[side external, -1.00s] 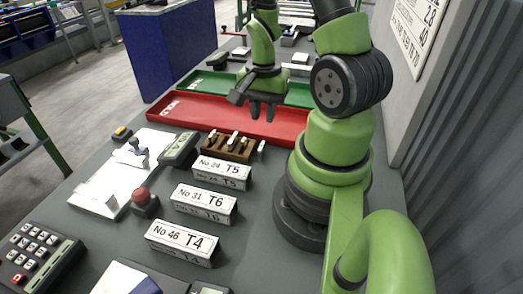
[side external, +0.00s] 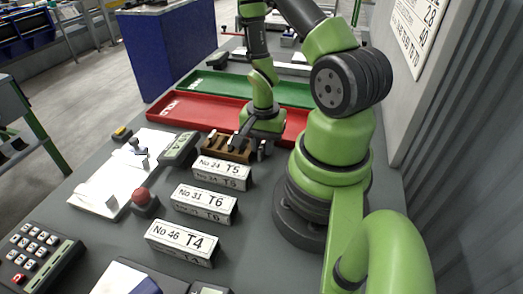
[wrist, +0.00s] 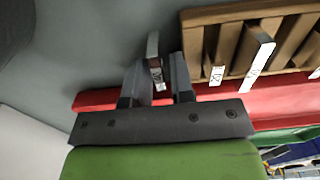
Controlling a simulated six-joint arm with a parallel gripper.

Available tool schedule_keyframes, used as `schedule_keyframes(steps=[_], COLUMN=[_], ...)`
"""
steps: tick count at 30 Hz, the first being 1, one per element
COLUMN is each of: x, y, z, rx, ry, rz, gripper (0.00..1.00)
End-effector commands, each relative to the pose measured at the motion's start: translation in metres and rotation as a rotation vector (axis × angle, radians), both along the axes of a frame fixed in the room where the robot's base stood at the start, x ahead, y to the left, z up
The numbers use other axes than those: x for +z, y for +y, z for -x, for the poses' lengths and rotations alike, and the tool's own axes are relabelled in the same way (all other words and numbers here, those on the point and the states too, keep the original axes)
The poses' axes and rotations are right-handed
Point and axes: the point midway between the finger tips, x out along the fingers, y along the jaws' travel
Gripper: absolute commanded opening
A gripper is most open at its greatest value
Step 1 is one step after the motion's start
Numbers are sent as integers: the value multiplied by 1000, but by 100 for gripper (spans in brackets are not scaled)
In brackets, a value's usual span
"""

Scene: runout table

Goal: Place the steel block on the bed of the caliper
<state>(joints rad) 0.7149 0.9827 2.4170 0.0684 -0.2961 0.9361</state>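A slim steel block (wrist: 154,62) with a small label stands on the table beside the wooden rack, apart from it. In the wrist view it is between the two fingers of my gripper (wrist: 157,75), with narrow gaps seen on both sides. In the side view my gripper (side external: 252,148) is low at the right end of the rack and largely covers this block. The caliper appears to be the white-plated device (side external: 112,180) at left, with a small upright metal part on it and a green display unit (side external: 178,149) next to it. Its bed looks empty.
The wooden rack (side external: 226,148) holds several more labelled steel blocks. Red (side external: 190,110) and green (side external: 205,84) trays lie behind. Label blocks T5 (side external: 221,172), T6 (side external: 204,203) and T4 (side external: 181,242) stand in front. A red button (side external: 141,197) stands beside the white plate.

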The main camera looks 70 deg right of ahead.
Motion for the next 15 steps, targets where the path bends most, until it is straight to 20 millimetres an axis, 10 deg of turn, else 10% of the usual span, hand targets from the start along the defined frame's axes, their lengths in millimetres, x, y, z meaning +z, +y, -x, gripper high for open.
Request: schedule_keyframes(steps=[15], x=[0], y=[0], z=[0], rx=[0], ry=[0], rz=[0], gripper=[0])
